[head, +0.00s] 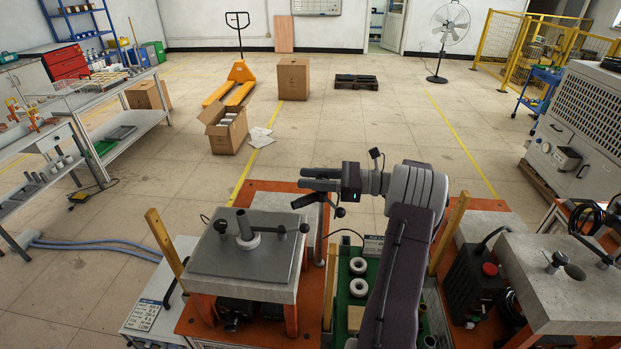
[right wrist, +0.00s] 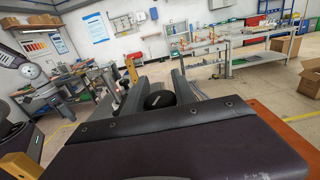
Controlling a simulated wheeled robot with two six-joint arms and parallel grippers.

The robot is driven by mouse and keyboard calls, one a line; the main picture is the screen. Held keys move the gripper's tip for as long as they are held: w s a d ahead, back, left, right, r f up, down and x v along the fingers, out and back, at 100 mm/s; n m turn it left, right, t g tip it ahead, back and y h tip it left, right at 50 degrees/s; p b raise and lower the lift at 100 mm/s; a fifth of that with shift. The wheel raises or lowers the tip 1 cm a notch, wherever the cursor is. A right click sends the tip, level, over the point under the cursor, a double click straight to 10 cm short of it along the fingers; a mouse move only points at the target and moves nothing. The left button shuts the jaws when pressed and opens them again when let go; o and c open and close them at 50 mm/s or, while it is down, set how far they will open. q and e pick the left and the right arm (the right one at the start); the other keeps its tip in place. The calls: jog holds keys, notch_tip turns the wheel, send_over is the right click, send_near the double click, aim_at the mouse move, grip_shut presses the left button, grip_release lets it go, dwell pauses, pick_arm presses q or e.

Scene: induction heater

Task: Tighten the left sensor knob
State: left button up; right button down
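On the left station's grey plate (head: 222,258) stands a grey post (head: 244,222) in a white ring. A thin rod runs right from it to a black knob (head: 305,228); another black knob (head: 221,226) is at its left. I cannot tell for sure which is the left sensor knob. My right gripper (head: 302,179) points left above and behind the right knob, its two fingers apart and nothing visibly held. In the right wrist view, a round black knob (right wrist: 158,99) shows between the parted fingers; contact is not visible. My left gripper is not in view.
A similar station with a pale slab (head: 545,295) stands at the right. Between them is a green tray (head: 344,305) with white rings. Wooden posts (head: 163,243) rise beside the left station. The floor behind holds an open carton (head: 226,135) and a pallet jack (head: 238,80).

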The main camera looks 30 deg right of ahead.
jog(key=m+t+h, duration=0.1)
jog(key=h, duration=0.1)
jog(key=m+t+h, duration=0.1)
jog(key=m+t, duration=0.1)
jog(key=d+m+t+h, duration=0.1)
jog(key=h, duration=0.1)
jog(key=shift+w+m+h, duration=0.3)
jog(key=shift+w, duration=0.05)
jog(key=c, duration=1.1)
grip_release()
jog(key=shift+o, duration=0.2)
